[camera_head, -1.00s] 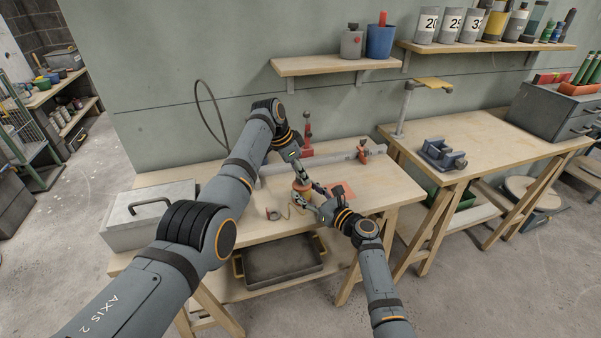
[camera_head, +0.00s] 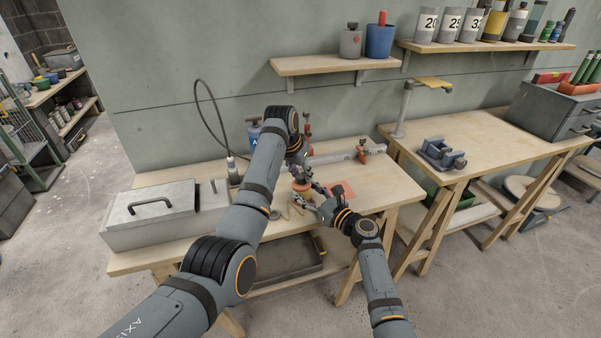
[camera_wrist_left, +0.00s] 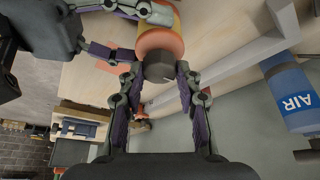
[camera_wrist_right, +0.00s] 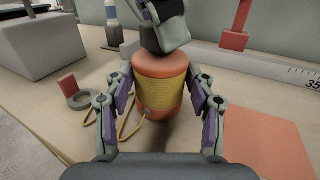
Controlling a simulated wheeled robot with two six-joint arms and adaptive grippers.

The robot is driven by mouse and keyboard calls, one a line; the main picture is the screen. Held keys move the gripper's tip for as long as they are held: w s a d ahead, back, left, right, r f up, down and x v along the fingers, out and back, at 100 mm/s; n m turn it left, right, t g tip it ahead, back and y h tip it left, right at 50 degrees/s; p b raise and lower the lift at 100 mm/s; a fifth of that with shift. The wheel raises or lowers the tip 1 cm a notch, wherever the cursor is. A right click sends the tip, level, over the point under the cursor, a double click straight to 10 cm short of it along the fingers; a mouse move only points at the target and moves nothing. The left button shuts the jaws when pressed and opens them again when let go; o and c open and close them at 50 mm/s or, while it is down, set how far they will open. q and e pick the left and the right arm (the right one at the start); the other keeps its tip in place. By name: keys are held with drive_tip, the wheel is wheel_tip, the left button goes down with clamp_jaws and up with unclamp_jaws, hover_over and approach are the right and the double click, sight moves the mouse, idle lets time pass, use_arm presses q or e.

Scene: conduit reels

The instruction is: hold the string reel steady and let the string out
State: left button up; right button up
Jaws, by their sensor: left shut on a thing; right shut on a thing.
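The string reel, an orange drum with a yellow band of string, stands upright on the workbench; it shows in the head view (camera_head: 302,186), left wrist view (camera_wrist_left: 158,41) and right wrist view (camera_wrist_right: 160,94). A loose loop of yellow string (camera_wrist_right: 127,127) hangs from its left side to the bench. My right gripper (camera_head: 315,197) is shut on the reel's body, a finger on each side. My left gripper (camera_head: 300,172) comes from above and is shut on the dark grey knob (camera_wrist_left: 158,67) on the reel's top.
A grey toolbox (camera_head: 150,212) stands at the bench's left. A grey ruled rail (camera_wrist_right: 275,67) and a blue AIR bottle (camera_wrist_left: 291,91) stand behind the reel. An orange-red pad (camera_wrist_right: 262,143) lies right of it, a grey ring (camera_wrist_right: 80,101) left.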

use_arm(q)
drive_tip(key=shift+n, duration=0.6)
drive_tip(key=o, duration=1.2)
drive_tip(key=shift+c, duration=0.2)
drive_tip(key=v, duration=1.2)
drive_tip(key=shift+s+d, duration=0.15)
drive_tip(key=shift+d, duration=0.05)
